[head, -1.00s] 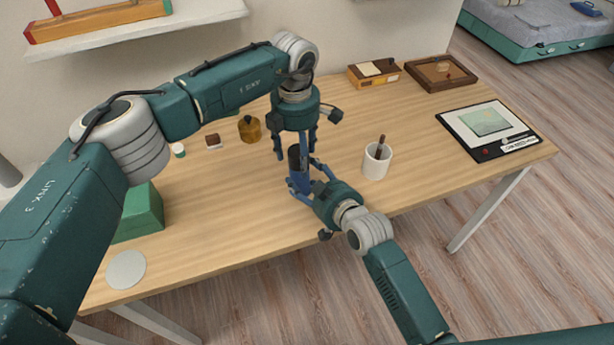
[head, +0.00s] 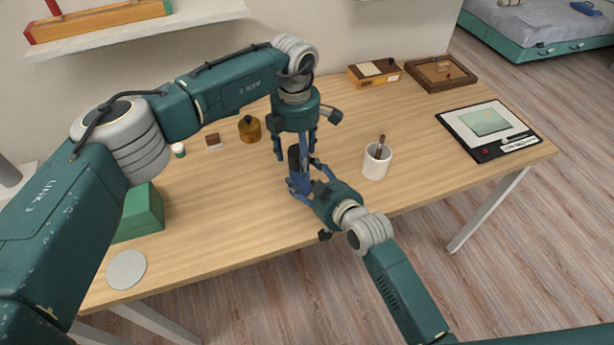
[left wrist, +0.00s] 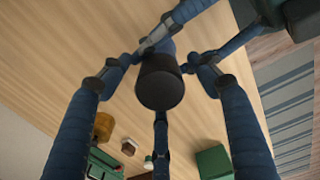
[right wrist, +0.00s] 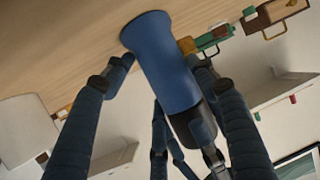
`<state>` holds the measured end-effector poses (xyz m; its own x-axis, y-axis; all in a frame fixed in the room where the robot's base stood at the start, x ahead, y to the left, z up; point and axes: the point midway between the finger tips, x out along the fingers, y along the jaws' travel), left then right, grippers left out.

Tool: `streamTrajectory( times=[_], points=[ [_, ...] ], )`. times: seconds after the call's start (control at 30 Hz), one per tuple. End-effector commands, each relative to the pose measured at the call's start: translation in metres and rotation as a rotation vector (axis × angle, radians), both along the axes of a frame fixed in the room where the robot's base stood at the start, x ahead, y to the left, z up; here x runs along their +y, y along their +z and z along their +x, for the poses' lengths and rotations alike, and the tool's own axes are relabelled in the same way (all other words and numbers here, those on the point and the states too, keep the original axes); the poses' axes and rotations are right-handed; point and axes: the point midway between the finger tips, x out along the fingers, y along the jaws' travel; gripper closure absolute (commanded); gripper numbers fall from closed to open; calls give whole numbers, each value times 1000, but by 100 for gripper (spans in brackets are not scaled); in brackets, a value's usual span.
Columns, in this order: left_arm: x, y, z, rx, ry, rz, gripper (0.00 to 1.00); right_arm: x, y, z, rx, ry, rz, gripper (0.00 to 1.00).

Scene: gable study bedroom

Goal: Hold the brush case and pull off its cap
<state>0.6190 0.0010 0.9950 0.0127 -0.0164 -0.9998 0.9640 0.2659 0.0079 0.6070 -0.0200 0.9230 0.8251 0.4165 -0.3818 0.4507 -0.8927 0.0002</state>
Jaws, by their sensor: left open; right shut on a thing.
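The brush case has a blue body (head: 297,183) with a flared base and a dark cap (head: 294,157) on top. It stands about upright at the middle of the desk. My right gripper (head: 305,178) is shut on the blue body, which lies between its fingers in the right wrist view (right wrist: 168,65). The cap still meets the body there. My left gripper (head: 295,148) points down from above, open, its fingers spread around the cap. In the left wrist view the round cap top (left wrist: 160,85) is centred between the fingers, with gaps beside it. Whether the base touches the desk is unclear.
A white cup (head: 376,163) with a brown-handled item stands close to the right of my right gripper. A brown pot (head: 249,130) and a green box (head: 142,213) are to the left. A tablet-like board (head: 488,130) and wooden trays lie right. The desk's front middle is clear.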

Motion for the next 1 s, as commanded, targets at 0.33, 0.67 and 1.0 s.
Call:
streamTrajectory(
  times=[0.33,0.67,1.0],
  points=[
    [0,0,0,0,0,0,73,-1,-4,-1,7,0,-4,72],
    [0,0,0,0,0,0,100,-1,-4,-1,7,0,-4,72],
    [0,8,0,-1,0,-1,100,-1,-4,-1,7,0,-4,72]
  ],
)
